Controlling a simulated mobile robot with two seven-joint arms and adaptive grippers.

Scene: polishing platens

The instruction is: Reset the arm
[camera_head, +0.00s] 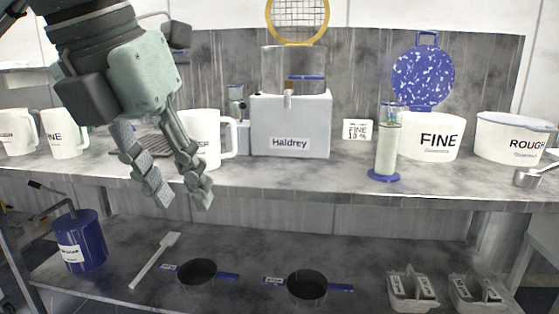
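My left gripper (178,198) comes in from the upper left and points down in front of the workbench (290,180). Its two jointed fingers are spread apart, with nothing visible between them. The gripper hides part of the bench top and part of a white jug (212,135) behind it. My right gripper does not show in this view.
A grey Haldrey machine (290,125) stands mid-bench. A clear cylinder on a blue base (386,150), a FINE tub (431,138) and a ROUGH tub (512,138) stand right. The lower shelf holds a blue can (88,248), a white spatula (153,262) and dark pans (306,286).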

